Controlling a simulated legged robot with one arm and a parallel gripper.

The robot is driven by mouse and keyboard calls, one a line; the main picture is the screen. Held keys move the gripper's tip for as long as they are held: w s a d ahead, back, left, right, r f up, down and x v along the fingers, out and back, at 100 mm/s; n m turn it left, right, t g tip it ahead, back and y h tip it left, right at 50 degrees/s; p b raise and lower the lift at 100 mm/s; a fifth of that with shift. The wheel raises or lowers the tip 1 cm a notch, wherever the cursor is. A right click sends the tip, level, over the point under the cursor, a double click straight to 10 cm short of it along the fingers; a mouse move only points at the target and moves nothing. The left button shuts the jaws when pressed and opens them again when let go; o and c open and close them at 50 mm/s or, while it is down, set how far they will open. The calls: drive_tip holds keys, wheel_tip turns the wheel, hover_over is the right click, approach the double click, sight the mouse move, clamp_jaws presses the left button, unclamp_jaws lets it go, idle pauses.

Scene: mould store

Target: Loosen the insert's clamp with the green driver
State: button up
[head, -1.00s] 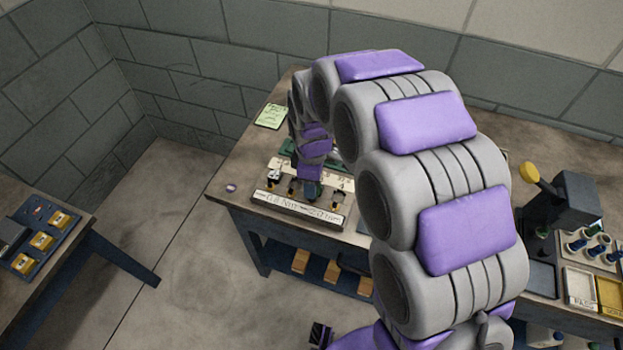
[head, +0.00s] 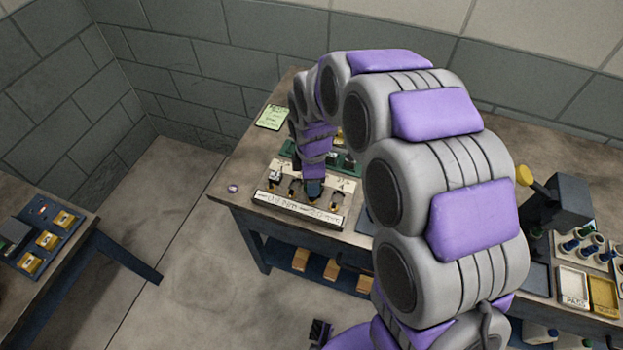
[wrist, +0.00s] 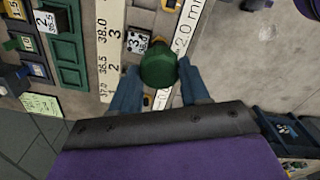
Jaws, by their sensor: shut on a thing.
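The green driver (wrist: 158,67) shows in the wrist view as a round green handle top, seen end-on. My gripper (wrist: 158,84) is shut on it, with one blue finger on each side. Its shaft and tip are hidden below the handle, so I cannot tell whether the tip touches a clamp. In the head view my gripper (head: 314,188) is low over the front of a white numbered board (head: 343,184).
A long label strip (head: 298,211) runs along the board's front. A green compartment tray (wrist: 68,50) lies behind the board. A green note (head: 271,117) and a small purple item (head: 233,188) lie on the bench. A dark upright device (head: 560,205) stands at the right.

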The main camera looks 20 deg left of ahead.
drive_tip(key=shift+r+p, duration=0.8)
drive_tip(key=shift+r, duration=0.95)
